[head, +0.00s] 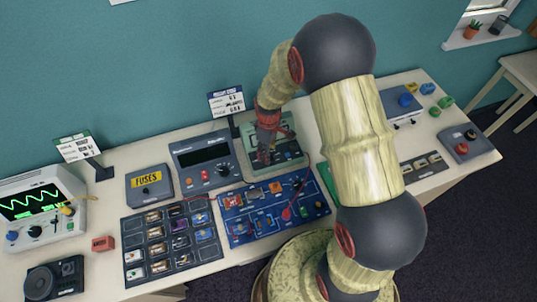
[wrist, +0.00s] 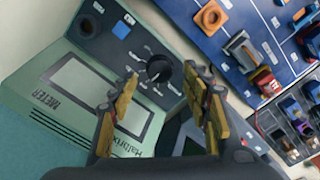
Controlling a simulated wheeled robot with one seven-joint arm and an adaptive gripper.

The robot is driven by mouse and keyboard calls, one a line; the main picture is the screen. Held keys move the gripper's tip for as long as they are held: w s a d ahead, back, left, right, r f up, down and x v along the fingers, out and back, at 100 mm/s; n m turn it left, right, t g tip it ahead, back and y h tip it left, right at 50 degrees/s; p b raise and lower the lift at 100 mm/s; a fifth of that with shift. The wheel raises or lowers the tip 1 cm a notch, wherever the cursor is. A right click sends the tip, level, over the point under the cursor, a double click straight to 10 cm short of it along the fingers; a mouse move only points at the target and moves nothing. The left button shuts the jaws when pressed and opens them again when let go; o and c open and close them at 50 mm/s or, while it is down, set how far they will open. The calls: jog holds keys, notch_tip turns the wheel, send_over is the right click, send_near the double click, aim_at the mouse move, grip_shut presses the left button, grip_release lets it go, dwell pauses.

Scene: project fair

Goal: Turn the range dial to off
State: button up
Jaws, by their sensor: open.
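The green meter (head: 289,152) stands toward the back of the table in the head view, with my arm above it and partly covering it. In the wrist view the meter (wrist: 62,118) shows a pale display window and the word METER. Its black round range dial (wrist: 159,71) sits on a dark panel with small white labels around it. The labels and the dial's setting are too small to read. My gripper (wrist: 161,77) is open, its yellow-padded fingers on either side of the dial in the picture. I cannot tell whether they touch it. The dial is hidden in the head view.
A blue circuit board (head: 238,236) lies in front of the meter. A grey display unit (head: 183,160) stands left of it, and a sign card (head: 226,103) stands behind. A compartment tray (head: 137,228) and a FUSES box (head: 162,197) are farther left.

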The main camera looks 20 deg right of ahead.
notch_tip(320, 180, up, 9)
dwell(0.3)
dwell(0.5)
